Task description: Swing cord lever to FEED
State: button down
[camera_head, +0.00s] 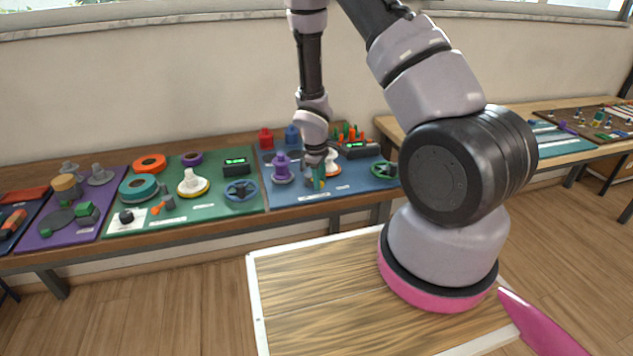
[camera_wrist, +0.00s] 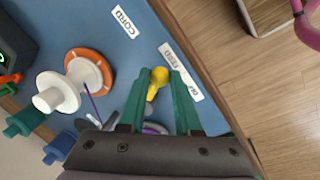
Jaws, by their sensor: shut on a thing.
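The cord lever (camera_wrist: 157,80) has a yellow knob and stands on the blue board (camera_wrist: 205,50). Its lower part is mostly hidden between my fingers. My gripper (camera_wrist: 160,84) has green fingers on both sides of the knob and is shut on it. A white label by the fingertips reads FEED (camera_wrist: 172,56), with a second word partly covered by the right finger. Another label reads CORD (camera_wrist: 122,20). In the head view my gripper (camera_head: 318,180) is down at the front of the blue board, and the lever is too small to make out.
A white spool (camera_wrist: 58,92) on an orange base stands left of the fingers in the wrist view, with a purple cord running from it. A green handwheel (camera_head: 384,169) is to the right on the board. A green board (camera_head: 215,205) lies to the left.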

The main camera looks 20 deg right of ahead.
jog(key=shift+w+d+n, duration=0.15)
jog(key=shift+d+n, duration=0.1)
jog(key=shift+n, duration=0.25)
jog(key=c, duration=0.6)
grip_release()
jog(key=shift+d, duration=0.1)
jog(key=shift+c, duration=0.2)
notch_tip(320, 180, up, 11)
jog(key=s+a, duration=0.1)
jog(key=shift+s+a+f, duration=0.15)
jog(key=shift+s+f, duration=0.05)
jog(key=shift+s, duration=0.1)
